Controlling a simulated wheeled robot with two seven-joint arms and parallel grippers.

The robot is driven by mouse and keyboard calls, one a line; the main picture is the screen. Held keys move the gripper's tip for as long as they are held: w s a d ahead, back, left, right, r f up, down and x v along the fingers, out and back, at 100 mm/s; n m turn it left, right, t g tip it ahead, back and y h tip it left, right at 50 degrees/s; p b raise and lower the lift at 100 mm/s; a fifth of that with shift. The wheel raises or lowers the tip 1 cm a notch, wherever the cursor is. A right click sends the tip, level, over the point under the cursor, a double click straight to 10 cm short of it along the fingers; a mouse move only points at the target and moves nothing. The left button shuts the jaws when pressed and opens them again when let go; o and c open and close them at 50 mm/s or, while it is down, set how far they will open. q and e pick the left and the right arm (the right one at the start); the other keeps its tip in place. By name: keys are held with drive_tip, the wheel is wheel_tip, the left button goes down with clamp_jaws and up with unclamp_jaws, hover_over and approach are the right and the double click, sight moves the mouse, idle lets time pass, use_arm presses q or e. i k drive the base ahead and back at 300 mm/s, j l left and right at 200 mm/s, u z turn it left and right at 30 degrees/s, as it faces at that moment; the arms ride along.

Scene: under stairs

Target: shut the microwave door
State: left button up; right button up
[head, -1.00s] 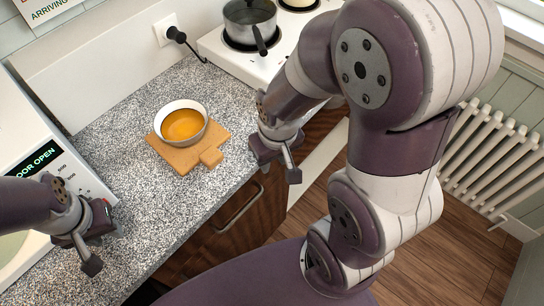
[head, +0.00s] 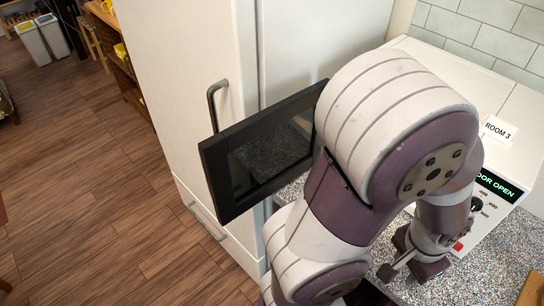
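The microwave (head: 455,78) is a white box at the right, partly behind my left arm. Its door (head: 262,150) is a black-framed panel with a dark window, swung wide open toward the fridge side. The display (head: 498,186) reads "DOOR OPEN", with the D partly cut off. My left gripper (head: 408,268) is low in front of the microwave's control side, over the speckled counter, to the right of the door and apart from it. It appears empty, but its finger gap is unclear. My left arm hides the microwave's opening and the door's hinge side. My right gripper is out of view.
A tall white fridge (head: 185,80) with a dark handle (head: 215,105) stands behind the open door. The speckled counter (head: 480,262) runs along the lower right, with a wooden board edge (head: 532,290) at the corner. Open wooden floor (head: 90,200) lies at the left.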

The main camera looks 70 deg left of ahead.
sight(245, 163)
drive_tip(key=k+j, duration=0.35)
drive_tip(key=k+j+u, duration=0.1)
drive_tip(key=k+j, duration=0.2)
drive_tip(key=j, duration=0.2)
drive_tip(key=k+j, duration=0.3)
drive_tip(key=j, duration=0.2)
drive_tip(key=k+j+u, duration=0.15)
drive_tip(key=k+j, duration=0.3)
drive_tip(key=j, duration=0.4)
drive_tip(key=j+z, duration=0.1)
drive_tip(key=j, duration=0.45)
drive_tip(key=k, duration=0.05)
